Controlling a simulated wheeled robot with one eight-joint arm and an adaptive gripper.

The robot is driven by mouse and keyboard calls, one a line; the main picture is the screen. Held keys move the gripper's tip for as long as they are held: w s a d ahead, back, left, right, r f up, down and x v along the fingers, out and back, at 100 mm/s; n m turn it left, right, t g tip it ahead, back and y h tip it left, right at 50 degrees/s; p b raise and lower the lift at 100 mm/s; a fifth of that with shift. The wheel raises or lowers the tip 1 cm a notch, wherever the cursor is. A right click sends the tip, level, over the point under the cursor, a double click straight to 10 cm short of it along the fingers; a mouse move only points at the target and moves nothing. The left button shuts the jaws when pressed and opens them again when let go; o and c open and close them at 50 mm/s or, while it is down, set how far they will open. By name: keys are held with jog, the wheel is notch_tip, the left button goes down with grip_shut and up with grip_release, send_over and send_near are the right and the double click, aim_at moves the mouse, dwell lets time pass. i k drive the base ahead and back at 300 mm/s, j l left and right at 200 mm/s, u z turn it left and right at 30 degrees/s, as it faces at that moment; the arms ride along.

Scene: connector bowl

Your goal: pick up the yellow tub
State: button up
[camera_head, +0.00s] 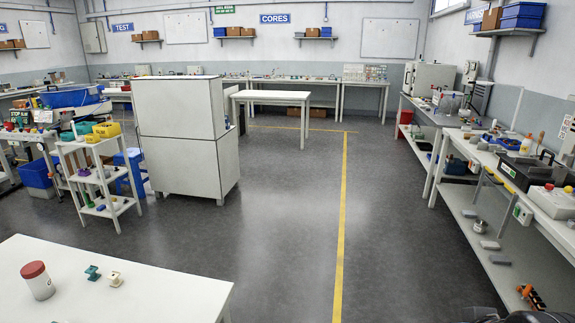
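A yellow tub-like container (106,130) sits on the top of a white shelf cart (76,147) at the left, partway across the room. It is small in the picture, so I cannot tell whether it is empty. A smaller yellow item lies just in front of it on the same top. My gripper is not in view; only a dark part, likely of my arm, shows at the bottom right edge, far from the yellow tub.
A white table (150,290) at the front left bears a red-lidded jar (38,280) and small green and white pieces. A tall white cabinet (180,135) stands right of the cart. A loaded bench (455,205) lines the right. The middle floor is clear.

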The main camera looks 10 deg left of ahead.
aim_at(92, 138)
jog(key=i, duration=1)
jog(key=i+l, duration=0.15)
jog(key=i, duration=0.9)
jog(key=i+j+u, duration=0.2)
jog(key=i+u, duration=0.25)
jog(key=i+j+u, duration=0.1)
jog(key=i+u, duration=0.6)
jog(key=u, duration=0.15)
jog(key=i+l+u, duration=0.25)
jog(key=u, duration=0.2)
jog(key=i+j+u, duration=0.1)
jog(key=i+u, duration=0.2)
jog(key=i, duration=0.55)
jog(key=i+l+u, duration=0.1)
jog(key=i+u, duration=0.15)
jog(key=i, duration=0.6)
jog(key=i+u, duration=0.15)
jog(key=i, duration=0.65)
